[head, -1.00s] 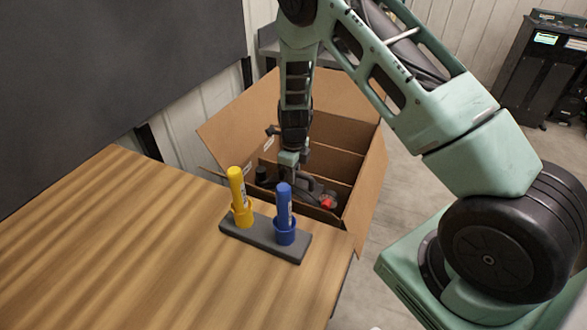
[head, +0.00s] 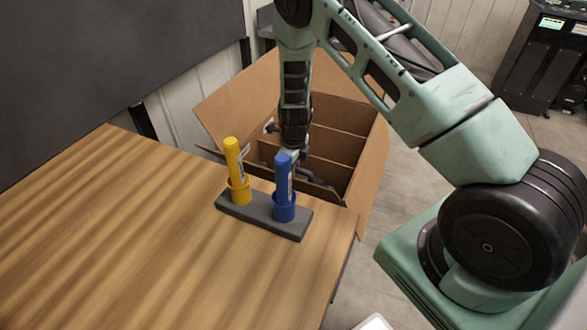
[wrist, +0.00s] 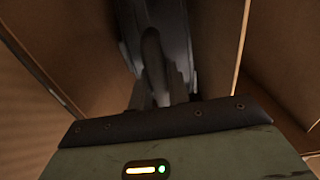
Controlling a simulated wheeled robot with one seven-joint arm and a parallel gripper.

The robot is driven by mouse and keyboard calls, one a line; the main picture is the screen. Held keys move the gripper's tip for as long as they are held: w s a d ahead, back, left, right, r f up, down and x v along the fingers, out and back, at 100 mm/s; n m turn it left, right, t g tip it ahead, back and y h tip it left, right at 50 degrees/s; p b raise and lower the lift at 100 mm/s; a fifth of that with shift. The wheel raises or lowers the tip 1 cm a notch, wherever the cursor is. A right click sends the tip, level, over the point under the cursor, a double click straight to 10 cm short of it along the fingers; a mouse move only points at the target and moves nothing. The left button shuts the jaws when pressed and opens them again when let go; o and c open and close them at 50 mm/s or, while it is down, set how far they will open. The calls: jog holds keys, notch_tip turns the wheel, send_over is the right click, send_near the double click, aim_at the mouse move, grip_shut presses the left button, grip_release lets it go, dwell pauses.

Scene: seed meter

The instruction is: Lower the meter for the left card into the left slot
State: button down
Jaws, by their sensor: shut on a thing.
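My gripper (wrist: 164,92) is shut on a dark grey meter (wrist: 152,42), which fills the middle of the wrist view between the fingers. In the head view my gripper reaches down into an open cardboard box (head: 374,160) with dividers, beyond the table edge. Part of the dark meter (head: 310,178) shows low in the box, behind the near flap. The blue marker hides the fingertips there. Cardboard walls rise on both sides of the meter in the wrist view. I cannot tell whether the meter touches the bottom. I cannot make out the left card clearly.
A yellow marker (head: 234,160) and a blue marker (head: 283,175) stand upright in a dark holder (head: 258,215) at the table's corner, close in front of the box. The wooden table (head: 120,230) is otherwise clear. A dark screen (head: 90,50) stands behind it.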

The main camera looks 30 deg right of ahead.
jog(key=shift+f, duration=0.5)
dwell(0.7)
jog(key=c, duration=1.3)
grip_release()
jog(key=shift+b, duration=0.3)
jog(key=shift+o, duration=0.2)
jog(key=shift+f, duration=0.1)
notch_tip(320, 180, up, 12)
jog(key=p, duration=1)
